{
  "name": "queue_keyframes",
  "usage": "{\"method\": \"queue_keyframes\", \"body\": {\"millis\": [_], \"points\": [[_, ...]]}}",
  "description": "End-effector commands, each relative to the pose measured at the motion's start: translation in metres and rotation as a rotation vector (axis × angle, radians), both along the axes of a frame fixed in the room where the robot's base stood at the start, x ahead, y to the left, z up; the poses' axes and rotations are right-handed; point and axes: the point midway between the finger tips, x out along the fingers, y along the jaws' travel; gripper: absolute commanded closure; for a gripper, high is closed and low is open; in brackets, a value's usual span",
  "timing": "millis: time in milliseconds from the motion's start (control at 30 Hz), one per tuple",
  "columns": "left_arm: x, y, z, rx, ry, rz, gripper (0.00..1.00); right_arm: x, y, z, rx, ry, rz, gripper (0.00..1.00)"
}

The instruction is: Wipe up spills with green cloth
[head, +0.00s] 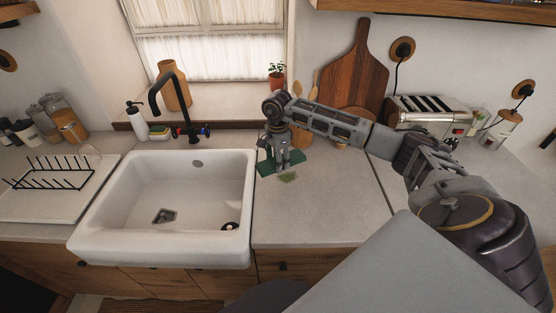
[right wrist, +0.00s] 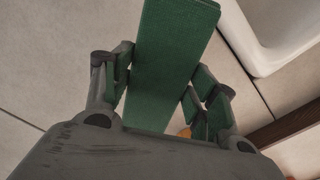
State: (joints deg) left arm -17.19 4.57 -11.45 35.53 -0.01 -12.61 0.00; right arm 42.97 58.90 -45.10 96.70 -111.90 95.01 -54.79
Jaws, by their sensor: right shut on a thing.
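The green cloth (head: 297,162) is on the grey worktop to the right of the sink. My right gripper (head: 281,160) is over it, and its jaws are shut on the cloth. In the right wrist view the cloth (right wrist: 168,50) runs as a flat green strip between the two fingers of my right gripper (right wrist: 160,85). A small greenish spill (head: 288,179) lies on the worktop just in front of the cloth. The gripper and arm hide part of the cloth and the worktop behind. My left gripper is not in view.
A white sink (head: 165,255) with a black tap (head: 172,90) is to the left. A cutting board (head: 352,75), a toaster (head: 430,112) and a small potted plant (head: 276,78) stand at the back. The worktop (head: 310,220) in front of the spill is clear.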

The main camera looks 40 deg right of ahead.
Motion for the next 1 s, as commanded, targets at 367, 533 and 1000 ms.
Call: {"method": "queue_keyframes", "body": {"millis": [367, 533, 1000], "points": [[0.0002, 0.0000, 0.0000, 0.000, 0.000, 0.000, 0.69, 0.0012, 0.0009, 0.0001, 0.004, -0.006, -0.292, 0.64], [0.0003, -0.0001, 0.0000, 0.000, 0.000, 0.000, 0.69, 0.0013, 0.0009, 0.0001, 0.003, -0.006, -0.371, 0.64], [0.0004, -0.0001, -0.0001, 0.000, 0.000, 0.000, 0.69, 0.0012, 0.0010, -0.0001, 0.003, -0.006, -0.398, 0.64]]}}
